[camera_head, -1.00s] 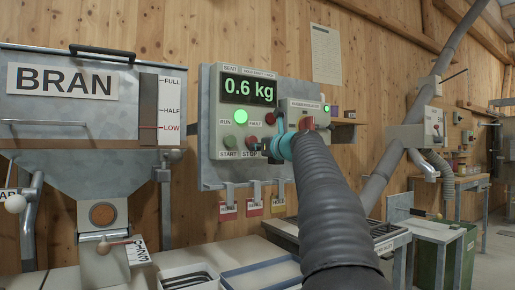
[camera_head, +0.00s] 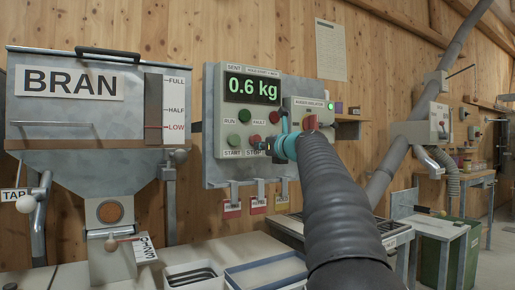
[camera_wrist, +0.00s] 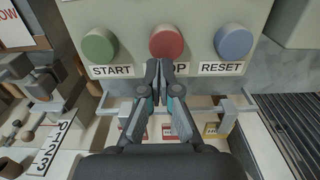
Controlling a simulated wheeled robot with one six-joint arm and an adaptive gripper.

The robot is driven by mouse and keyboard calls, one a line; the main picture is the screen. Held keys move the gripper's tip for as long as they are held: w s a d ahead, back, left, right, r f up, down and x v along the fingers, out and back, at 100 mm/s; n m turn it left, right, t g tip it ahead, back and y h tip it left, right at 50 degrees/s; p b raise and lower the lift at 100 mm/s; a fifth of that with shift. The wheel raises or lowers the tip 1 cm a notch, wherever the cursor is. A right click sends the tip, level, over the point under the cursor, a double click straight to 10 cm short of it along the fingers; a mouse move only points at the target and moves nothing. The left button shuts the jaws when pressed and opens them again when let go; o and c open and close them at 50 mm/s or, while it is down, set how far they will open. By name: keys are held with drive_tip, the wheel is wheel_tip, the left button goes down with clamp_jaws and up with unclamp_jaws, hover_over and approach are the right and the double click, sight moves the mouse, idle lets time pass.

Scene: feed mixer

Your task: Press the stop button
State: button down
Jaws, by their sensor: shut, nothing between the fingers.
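The red stop button (camera_wrist: 167,43) sits between the green start button (camera_wrist: 99,46) and the blue reset button (camera_wrist: 233,41) in the wrist view. My gripper (camera_wrist: 160,68) is shut and empty, with its fingertips at the lower edge of the stop button. They cover part of its label, and I cannot tell whether they still touch the button. In the head view the stop button (camera_head: 254,141) shows just left of my gripper (camera_head: 267,147). The reset button is hidden there by my arm. The display (camera_head: 251,89) reads 0.6 kg, and the run lamp (camera_head: 244,115) is dark green.
The isolator box (camera_head: 309,114) with a red switch is right behind my wrist. Tags hang on a hook rail (camera_wrist: 185,106) below the panel. The bran hopper (camera_head: 95,130) stands left, and trays (camera_head: 265,272) lie on the bench below.

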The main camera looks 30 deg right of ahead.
drive_tip(key=s+b, duration=0.1)
drive_tip(key=s, duration=1)
drive_tip(key=shift+s+d, duration=0.25)
drive_tip(key=shift+d, duration=0.2)
